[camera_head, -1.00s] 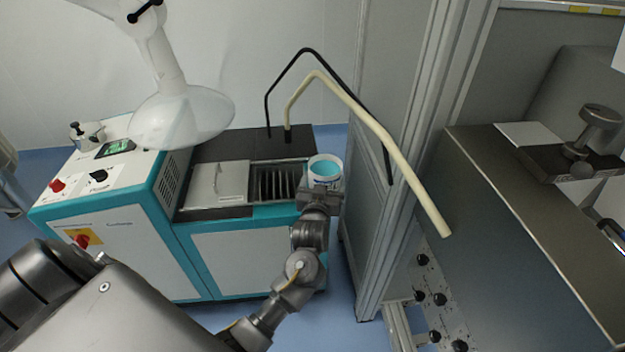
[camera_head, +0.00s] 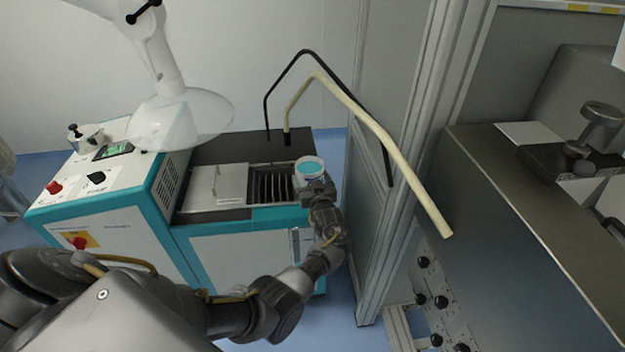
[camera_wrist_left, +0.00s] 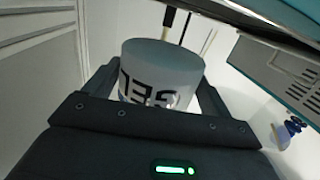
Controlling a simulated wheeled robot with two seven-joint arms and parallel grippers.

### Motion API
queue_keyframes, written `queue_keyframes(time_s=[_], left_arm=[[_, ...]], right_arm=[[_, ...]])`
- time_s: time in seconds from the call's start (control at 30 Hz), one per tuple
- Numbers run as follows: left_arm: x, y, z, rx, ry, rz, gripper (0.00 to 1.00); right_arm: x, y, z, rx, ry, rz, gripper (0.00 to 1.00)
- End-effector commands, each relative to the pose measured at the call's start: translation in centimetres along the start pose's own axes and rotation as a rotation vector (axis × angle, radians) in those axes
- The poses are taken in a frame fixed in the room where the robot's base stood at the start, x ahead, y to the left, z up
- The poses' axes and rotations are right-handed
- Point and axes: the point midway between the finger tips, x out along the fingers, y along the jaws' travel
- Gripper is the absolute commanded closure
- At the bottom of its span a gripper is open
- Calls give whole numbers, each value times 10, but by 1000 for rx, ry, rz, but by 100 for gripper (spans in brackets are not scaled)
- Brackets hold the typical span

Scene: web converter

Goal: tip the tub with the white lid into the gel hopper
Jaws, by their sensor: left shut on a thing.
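A white tub (camera_head: 309,176) is at the right end of the gel hopper, upright, with teal gel showing in its open top; no lid shows on it. My left gripper (camera_head: 316,184) is shut on the tub from the near side. In the left wrist view the tub (camera_wrist_left: 160,68) sits between the two fingers (camera_wrist_left: 155,88), with dark lettering partly hidden by the gripper. The gel hopper (camera_head: 270,185) is an open, dark slotted bay in the machine top, just left of the tub. My right gripper is not in view.
A flat metal cover (camera_head: 217,186) lies left of the hopper opening. A bent cream pipe (camera_head: 370,118) and a thin black pipe (camera_head: 275,84) rise behind the tub. A tall metal frame (camera_head: 405,170) stands close on the right. A clear dome (camera_head: 180,118) hangs at the left.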

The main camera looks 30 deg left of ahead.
Motion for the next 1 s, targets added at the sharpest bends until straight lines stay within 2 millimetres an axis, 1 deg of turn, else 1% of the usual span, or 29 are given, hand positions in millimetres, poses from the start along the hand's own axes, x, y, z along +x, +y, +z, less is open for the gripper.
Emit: queue_keyframes(time_s=[0.07, 1.0], left_arm=[[1, -1, -3, -14, -9, 0, 52], [12, -12, 6, -231, -204, 12, 52]], right_arm=[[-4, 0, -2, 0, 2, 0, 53], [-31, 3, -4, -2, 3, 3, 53]])
